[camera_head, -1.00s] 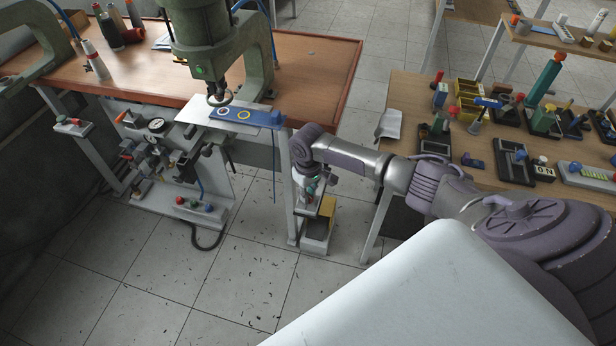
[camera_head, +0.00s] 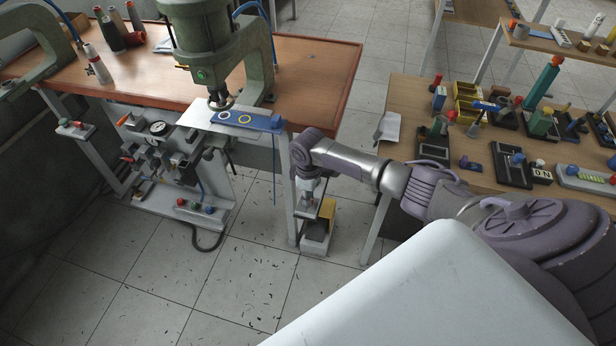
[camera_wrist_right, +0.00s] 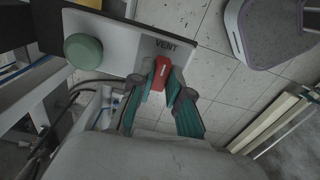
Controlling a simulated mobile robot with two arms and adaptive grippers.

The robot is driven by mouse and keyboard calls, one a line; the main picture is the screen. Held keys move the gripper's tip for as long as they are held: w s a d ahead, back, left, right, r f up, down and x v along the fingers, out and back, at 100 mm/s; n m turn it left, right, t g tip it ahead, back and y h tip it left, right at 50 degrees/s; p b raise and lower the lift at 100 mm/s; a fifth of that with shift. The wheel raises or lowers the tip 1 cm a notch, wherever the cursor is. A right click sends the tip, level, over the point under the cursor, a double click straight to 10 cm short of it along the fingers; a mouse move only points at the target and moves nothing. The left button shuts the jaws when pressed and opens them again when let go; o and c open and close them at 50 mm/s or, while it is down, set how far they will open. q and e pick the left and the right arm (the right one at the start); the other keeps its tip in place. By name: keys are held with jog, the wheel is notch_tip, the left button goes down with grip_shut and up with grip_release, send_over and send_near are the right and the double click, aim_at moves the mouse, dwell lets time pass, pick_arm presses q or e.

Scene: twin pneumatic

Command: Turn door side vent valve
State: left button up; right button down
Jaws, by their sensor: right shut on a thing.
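The vent valve is a red handle (camera_wrist_right: 160,73) on a white plate (camera_wrist_right: 115,42) lettered "VENT", in the right wrist view. My right gripper (camera_wrist_right: 162,90) has its teal fingers on both sides of the red handle and is shut on it. A round green button (camera_wrist_right: 83,51) sits on the same plate, left of the handle. In the head view my right gripper (camera_head: 309,205) points down beside the table leg, and the valve itself is hidden there. My left gripper is not in view.
A green press (camera_head: 210,50) stands on the brown table (camera_head: 310,75), with a blue plate (camera_head: 240,119) under it. A gauge (camera_head: 157,128) and valves hang below. A wooden table (camera_head: 400,125) with many small devices is at right. Open floor (camera_head: 235,270) lies in front.

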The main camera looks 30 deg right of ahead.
dwell(0.3)
jog(key=c, duration=1.1)
grip_release()
notch_tip(320, 180, up, 12)
jog(key=shift+r, duration=0.1)
